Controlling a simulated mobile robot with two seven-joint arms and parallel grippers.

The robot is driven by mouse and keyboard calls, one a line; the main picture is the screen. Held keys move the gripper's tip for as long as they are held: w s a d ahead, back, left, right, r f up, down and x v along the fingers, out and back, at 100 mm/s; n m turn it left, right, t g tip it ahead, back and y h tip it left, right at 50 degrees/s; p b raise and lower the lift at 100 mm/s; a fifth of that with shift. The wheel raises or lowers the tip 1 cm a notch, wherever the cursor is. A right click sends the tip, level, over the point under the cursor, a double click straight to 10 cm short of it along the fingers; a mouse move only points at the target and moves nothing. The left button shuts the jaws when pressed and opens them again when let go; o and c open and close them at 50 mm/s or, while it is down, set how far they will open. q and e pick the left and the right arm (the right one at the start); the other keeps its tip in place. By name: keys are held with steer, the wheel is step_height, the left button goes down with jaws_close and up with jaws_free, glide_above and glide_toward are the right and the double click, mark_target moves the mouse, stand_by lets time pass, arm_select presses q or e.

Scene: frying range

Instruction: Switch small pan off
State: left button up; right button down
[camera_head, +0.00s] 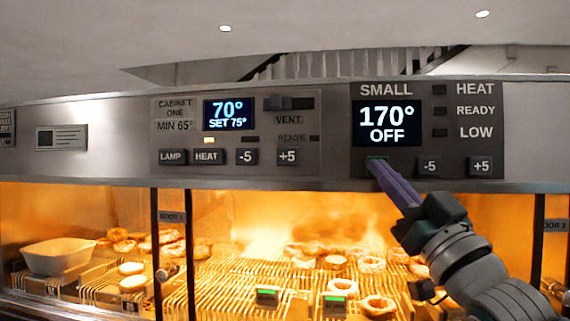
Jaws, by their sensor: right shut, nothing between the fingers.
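The small pan's control panel (428,130) is at the upper right, marked SMALL. Its display (387,124) reads 170° and OFF. The HEAT, READY and LOW lamps beside it look dark. Below are a -5 button (429,166) and a +5 button (481,166). My left gripper is not in view.
The cabinet panel (236,130) to the left has LAMP, HEAT, -5 and +5 buttons and a vent slider (289,103). Below is a lit cabinet with doughnuts on wire racks (240,270) and a white tub (58,256). Dark door posts cross its front.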

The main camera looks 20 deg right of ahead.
steer(key=shift+s, duration=0.1)
steer(key=shift+s+a+p, duration=0.55)
steer(key=shift+s, duration=0.3)
steer(key=shift+s+a+p, duration=0.5)
steer(key=shift+s+p, duration=0.05)
steer(key=shift+s, duration=0.25)
steer(key=shift+s+a+p, duration=0.55)
steer(key=shift+s, duration=0.3)
